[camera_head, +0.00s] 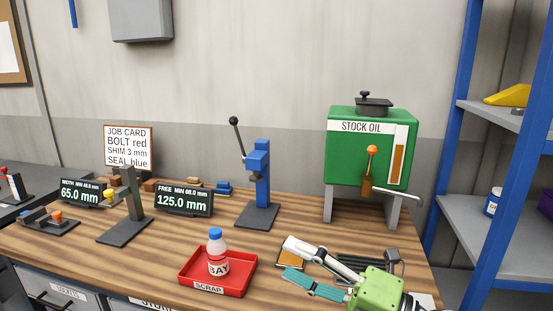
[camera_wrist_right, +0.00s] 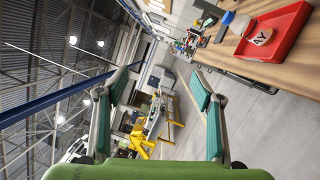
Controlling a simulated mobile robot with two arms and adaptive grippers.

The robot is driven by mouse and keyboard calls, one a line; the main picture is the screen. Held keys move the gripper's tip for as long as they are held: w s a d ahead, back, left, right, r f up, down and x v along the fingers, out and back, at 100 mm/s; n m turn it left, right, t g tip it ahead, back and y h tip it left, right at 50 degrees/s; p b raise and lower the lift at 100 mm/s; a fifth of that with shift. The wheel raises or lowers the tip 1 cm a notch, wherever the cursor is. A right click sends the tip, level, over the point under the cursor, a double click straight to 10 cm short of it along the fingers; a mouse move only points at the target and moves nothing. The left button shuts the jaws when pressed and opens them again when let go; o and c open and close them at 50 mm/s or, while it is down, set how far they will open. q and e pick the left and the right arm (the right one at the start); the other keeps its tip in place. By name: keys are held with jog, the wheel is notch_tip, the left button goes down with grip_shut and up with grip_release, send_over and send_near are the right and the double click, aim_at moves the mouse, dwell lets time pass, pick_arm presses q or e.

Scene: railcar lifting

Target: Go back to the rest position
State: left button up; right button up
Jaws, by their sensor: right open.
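My right gripper (camera_head: 298,263) is at the lower right of the head view, over the front right part of the wooden workbench (camera_head: 130,262). Its two teal-padded fingers are spread and point left toward the red scrap tray, apart from it. In the right wrist view the right gripper (camera_wrist_right: 160,88) is open with nothing between its fingers. My left gripper is not in view.
A white bottle (camera_head: 217,262) with a blue cap stands upright in the red scrap tray (camera_head: 250,282). A green stock oil tank (camera_head: 345,155) stands behind my right gripper. A blue press (camera_head: 260,180) and readout displays stand further left. A blue shelf rack (camera_head: 452,130) is at right.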

jog(key=w+d+r+m+t+h, duration=0.25)
jog(key=d+m+t+h, duration=0.85)
jog(key=m, duration=0.7)
jog(key=s+d+f+m+g+h, duration=0.1)
jog(key=d+f+m+g+h, duration=0.35)
jog(key=f, duration=0.45)
jog(key=s+d+f+m+g+h, duration=0.15)
jog(key=d+f+m+h, duration=0.25)
jog(key=d+f+m, duration=0.45)
jog(key=s+a+f+g+y, duration=0.1)
jog(key=s+a+f+g, duration=0.25)
jog(key=s+f, duration=0.4)
jog(key=s+a+f+g+y, duration=0.15)
jog(key=s+f+g, duration=0.25)
jog(key=s+f, duration=0.4)
jog(key=s+a+f+g, duration=0.35)
jog(key=s+f, duration=0.25)
jog(key=s, duration=0.3)
notch_tip(320, 180, down, 24)
jog(key=s+d+f+g, duration=0.2)
jog(key=s+d+f, duration=0.2)
jog(key=s+f, duration=1.3)
jog(key=shift+s+f+g, duration=0.2)
jog(key=shift+s+g, duration=0.1)
jog(key=shift+s, duration=0.1)
